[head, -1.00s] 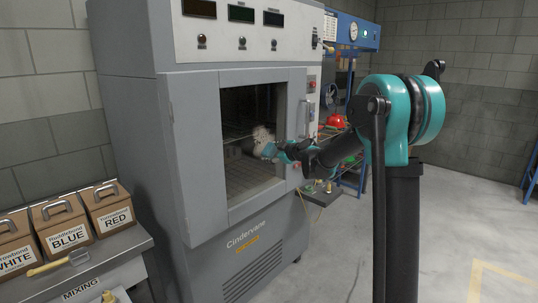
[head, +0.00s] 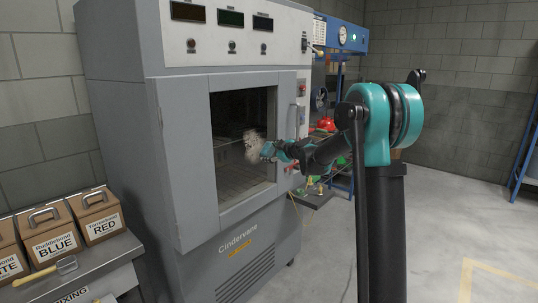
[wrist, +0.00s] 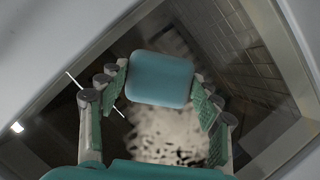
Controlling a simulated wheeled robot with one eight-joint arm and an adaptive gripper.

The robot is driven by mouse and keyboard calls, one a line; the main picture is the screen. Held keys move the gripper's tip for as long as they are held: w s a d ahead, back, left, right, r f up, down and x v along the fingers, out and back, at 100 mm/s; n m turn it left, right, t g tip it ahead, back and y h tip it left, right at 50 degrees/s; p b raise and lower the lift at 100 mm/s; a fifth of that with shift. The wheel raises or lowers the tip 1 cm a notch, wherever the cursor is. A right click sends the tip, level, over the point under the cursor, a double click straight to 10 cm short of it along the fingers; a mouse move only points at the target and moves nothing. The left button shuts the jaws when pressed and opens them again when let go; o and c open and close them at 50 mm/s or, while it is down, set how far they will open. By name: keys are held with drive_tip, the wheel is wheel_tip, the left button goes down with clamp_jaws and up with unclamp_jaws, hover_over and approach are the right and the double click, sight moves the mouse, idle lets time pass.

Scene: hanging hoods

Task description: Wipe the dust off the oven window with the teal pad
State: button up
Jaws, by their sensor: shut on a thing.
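The oven window (head: 232,165) is a dark glass pane in the grey oven's door. A pale, mottled dust patch (head: 254,138) lies on its right part. The dust (wrist: 165,125) also shows in the wrist view, below and behind the pad. My gripper (head: 278,151) is shut on the teal pad (head: 266,151) in front of the window's right side. In the wrist view the pad (wrist: 160,79) sits between the two fingers of my gripper (wrist: 158,85), its broad face visible. The pad is close to the glass; I cannot tell whether it touches.
The oven door's grey frame (head: 195,165) surrounds the glass, with a handle (head: 298,118) at its right. A side table with labelled boxes (head: 98,216) stands at lower left. A blue rack (head: 345,38) stands behind at right. The floor at right is clear.

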sight(267, 142)
drive_tip(key=shift+s+r, duration=0.1)
drive_tip(key=shift+r, duration=0.85)
drive_tip(key=shift+s+a, duration=0.5)
drive_tip(key=shift+s, duration=0.2)
drive_tip(key=shift+s+a, duration=0.5)
drive_tip(key=shift+s, duration=0.2)
drive_tip(key=shift+s+a, duration=1.65)
drive_tip(key=shift+s, duration=0.3)
drive_tip(key=shift+s+a, duration=1.6)
drive_tip(key=shift+s, duration=0.3)
drive_tip(key=shift+s+r, duration=0.1)
drive_tip(key=shift+r, duration=1.05)
drive_tip(key=shift+w+d, duration=1.2)
drive_tip(key=shift+w, duration=0.15)
drive_tip(key=shift+w+d, duration=1)
drive_tip(key=shift+w, duration=0.35)
drive_tip(key=shift+w+d, duration=1)
drive_tip(key=shift+w, duration=0.4)
drive_tip(key=shift+w+d, duration=1)
drive_tip(key=shift+w, duration=0.35)
drive_tip(key=shift+s+r, duration=0.1)
drive_tip(key=shift+r, duration=1.05)
drive_tip(key=shift+s+a, duration=1.05)
drive_tip(key=shift+s, duration=0.3)
drive_tip(key=shift+s+a, duration=1.05)
drive_tip(key=shift+s, duration=0.35)
drive_tip(key=shift+s+a, duration=1.05)
drive_tip(key=shift+s, duration=0.3)
